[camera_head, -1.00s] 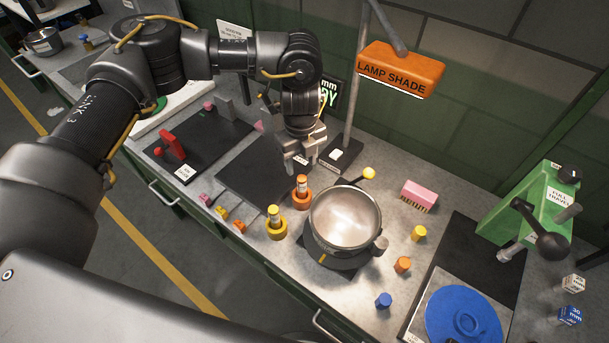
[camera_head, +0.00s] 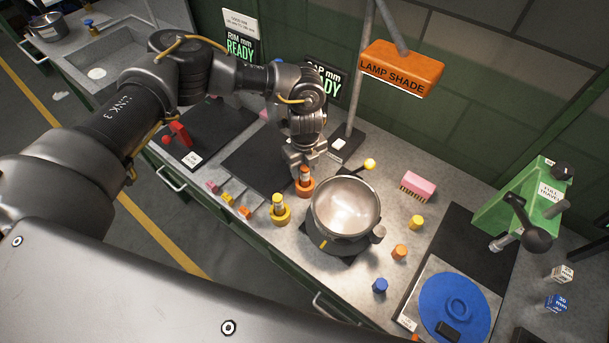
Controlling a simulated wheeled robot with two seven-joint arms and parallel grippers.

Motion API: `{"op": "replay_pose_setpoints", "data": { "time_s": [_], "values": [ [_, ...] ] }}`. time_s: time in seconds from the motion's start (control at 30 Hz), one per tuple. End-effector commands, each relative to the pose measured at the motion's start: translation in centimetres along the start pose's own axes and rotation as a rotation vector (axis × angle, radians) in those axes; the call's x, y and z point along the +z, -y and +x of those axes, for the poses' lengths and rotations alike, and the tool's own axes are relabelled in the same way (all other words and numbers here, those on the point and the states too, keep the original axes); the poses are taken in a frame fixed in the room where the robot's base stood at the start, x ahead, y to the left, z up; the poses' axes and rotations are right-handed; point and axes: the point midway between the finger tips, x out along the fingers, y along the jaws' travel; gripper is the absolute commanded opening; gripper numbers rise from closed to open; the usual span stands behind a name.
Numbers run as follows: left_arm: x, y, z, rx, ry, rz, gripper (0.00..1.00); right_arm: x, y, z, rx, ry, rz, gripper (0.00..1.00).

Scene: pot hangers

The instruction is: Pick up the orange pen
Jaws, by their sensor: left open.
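The orange pen (camera_head: 305,175) stands upright in an orange ring-shaped holder (camera_head: 305,190) on the bench, just left of the steel pot (camera_head: 346,206). My left gripper (camera_head: 306,163) points down with its fingers open at the top of the pen. It partly hides the pen's upper end, and I cannot tell whether the fingers touch it. A yellow pen (camera_head: 278,201) stands in a yellow holder (camera_head: 280,215) to the left and nearer. My right gripper is not in view.
An orange lamp shade (camera_head: 402,68) hangs on a post (camera_head: 357,80) behind the pot. A pink brush (camera_head: 418,186), small coloured pegs and a green press (camera_head: 520,203) stand to the right. A blue disc (camera_head: 455,303) lies front right. Dark mats lie left.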

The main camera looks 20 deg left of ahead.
Motion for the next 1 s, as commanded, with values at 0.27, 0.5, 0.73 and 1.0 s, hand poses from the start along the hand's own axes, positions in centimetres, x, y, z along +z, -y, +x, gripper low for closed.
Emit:
{"op": "replay_pose_setpoints", "data": {
  "time_s": [0.27, 0.5, 0.73, 1.0],
  "values": [
    [0.1, 0.1, 2.4, 0.0, 0.001, 0.0, 0.48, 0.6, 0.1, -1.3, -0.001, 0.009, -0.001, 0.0],
    [0.1, 0.1, 2.5, -0.001, 0.0, 0.0, 0.42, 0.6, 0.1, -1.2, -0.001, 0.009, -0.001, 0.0],
    [0.1, 0.1, 2.5, 0.0, 0.001, 0.0, 0.12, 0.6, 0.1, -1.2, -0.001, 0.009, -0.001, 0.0],
    [0.1, 0.1, 2.5, -0.001, 0.001, 0.0, 0.0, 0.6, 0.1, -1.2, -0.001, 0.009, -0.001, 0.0]
  ]
}}
